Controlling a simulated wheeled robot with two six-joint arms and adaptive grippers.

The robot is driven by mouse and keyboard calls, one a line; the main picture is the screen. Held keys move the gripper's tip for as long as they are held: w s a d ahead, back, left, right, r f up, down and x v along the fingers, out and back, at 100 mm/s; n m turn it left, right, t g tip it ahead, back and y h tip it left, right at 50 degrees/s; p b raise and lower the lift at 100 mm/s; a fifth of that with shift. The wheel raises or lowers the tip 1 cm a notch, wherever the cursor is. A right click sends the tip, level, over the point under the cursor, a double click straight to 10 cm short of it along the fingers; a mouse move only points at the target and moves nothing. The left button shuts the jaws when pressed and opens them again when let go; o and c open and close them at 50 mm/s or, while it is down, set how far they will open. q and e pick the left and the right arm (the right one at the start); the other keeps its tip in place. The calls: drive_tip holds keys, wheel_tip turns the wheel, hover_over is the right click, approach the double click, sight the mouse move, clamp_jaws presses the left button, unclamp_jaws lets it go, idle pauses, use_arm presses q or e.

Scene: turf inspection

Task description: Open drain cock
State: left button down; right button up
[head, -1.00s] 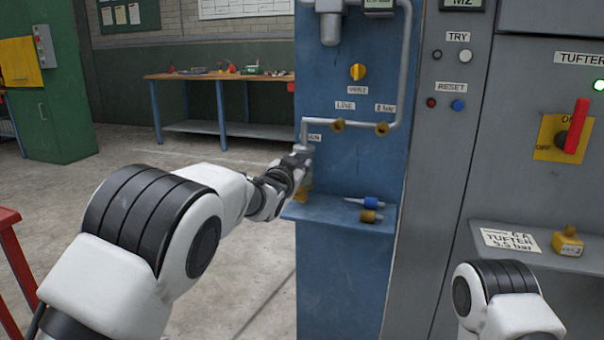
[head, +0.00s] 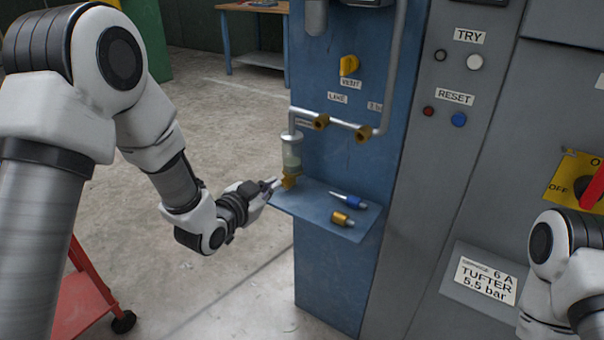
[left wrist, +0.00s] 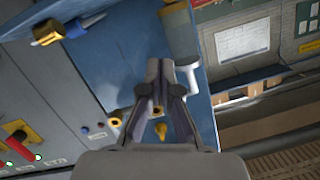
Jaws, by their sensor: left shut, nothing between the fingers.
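The drain cock is a small brass fitting (head: 291,181) under the clear filter bowl (head: 292,152) on the blue panel, in the head view. My left gripper (head: 274,184) is shut and empty, with its fingertips just left of the brass fitting; I cannot tell whether they touch it. In the left wrist view the shut fingers (left wrist: 160,66) point toward the panel. A brass part (left wrist: 174,7) shows beyond them at the top edge, beside the bowl. My right gripper is out of view; only my right arm shows at the lower right.
A blue shelf (head: 308,214) juts out below the bowl, holding a blue-tipped piece (head: 349,200) and a brass-coloured piece (head: 342,218). A yellow knob (head: 348,65) and brass fittings on pipes sit above. A red cart (head: 84,300) stands at lower left.

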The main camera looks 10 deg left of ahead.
use_arm(q)
hover_over(288, 198)
drive_tip(key=d, duration=0.1)
drive_tip(key=shift+s+f+b, duration=0.25)
drive_tip(key=shift+f+b, duration=0.05)
drive_tip(key=shift+f, duration=0.9)
drive_tip(key=f, duration=0.2)
drive_tip(key=a, duration=0.1)
drive_tip(key=shift+w+f+b, duration=0.25)
drive_tip(key=shift+f+b, duration=0.05)
drive_tip(key=shift+f, duration=0.1)
drive_tip(key=shift+w+a+f, duration=0.1)
drive_tip(key=shift+a+f, duration=0.1)
drive_tip(key=shift+f, duration=0.3)
drive_tip(key=shift+d+f+m+y+b, duration=0.25)
drive_tip(key=shift+m+y+b, duration=0.15)
drive_tip(key=shift+m+b, duration=0.4)
